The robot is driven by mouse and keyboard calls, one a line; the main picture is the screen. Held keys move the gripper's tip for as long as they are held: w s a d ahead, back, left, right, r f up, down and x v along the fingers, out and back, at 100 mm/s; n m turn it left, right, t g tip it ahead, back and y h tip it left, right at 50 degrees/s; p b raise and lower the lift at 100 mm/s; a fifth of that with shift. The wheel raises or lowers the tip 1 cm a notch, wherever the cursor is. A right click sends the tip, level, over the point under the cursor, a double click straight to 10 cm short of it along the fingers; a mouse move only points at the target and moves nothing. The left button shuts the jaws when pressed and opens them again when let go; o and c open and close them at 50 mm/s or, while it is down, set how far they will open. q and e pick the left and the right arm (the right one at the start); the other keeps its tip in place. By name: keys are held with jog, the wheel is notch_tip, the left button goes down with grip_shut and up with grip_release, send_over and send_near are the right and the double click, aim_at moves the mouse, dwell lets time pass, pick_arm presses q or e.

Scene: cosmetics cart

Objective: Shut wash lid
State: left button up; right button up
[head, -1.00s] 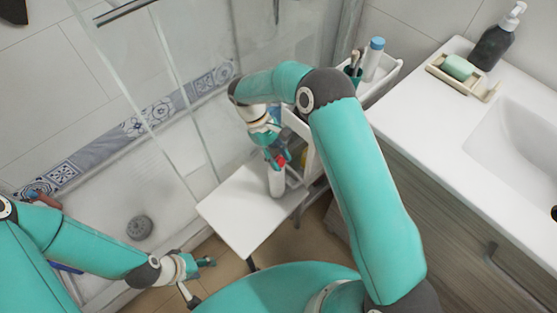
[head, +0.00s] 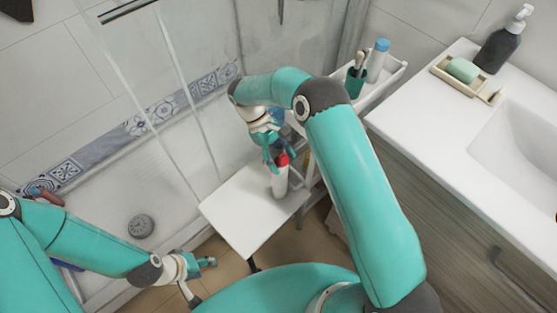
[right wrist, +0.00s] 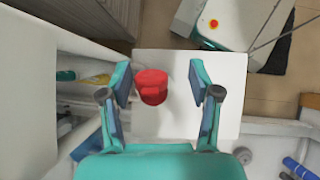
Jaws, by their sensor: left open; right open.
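The wash bottle (head: 280,182) is white with a red lid (head: 283,159) and stands upright on the white stool top. In the right wrist view the red lid (right wrist: 152,80) shows two rounded parts, one overlapping the other; I cannot tell whether it is fully shut. My right gripper (head: 271,160) is open and empty just above and beside the lid. In the right wrist view its fingers (right wrist: 160,78) are spread on either side of the lid, nearer it on the left. My left gripper (head: 208,262) is open and empty, low and left of the stool.
The white stool top (head: 238,215) is otherwise clear. A white cart (head: 397,75) holding a cup with brushes (head: 356,80) and a blue-capped bottle (head: 377,60) stands behind my right arm. The sink counter (head: 420,115) is at right, the glass shower at left.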

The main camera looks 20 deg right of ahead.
jog(key=shift+w+r, duration=0.1)
jog(key=shift+r, duration=0.05)
jog(key=v, duration=0.7)
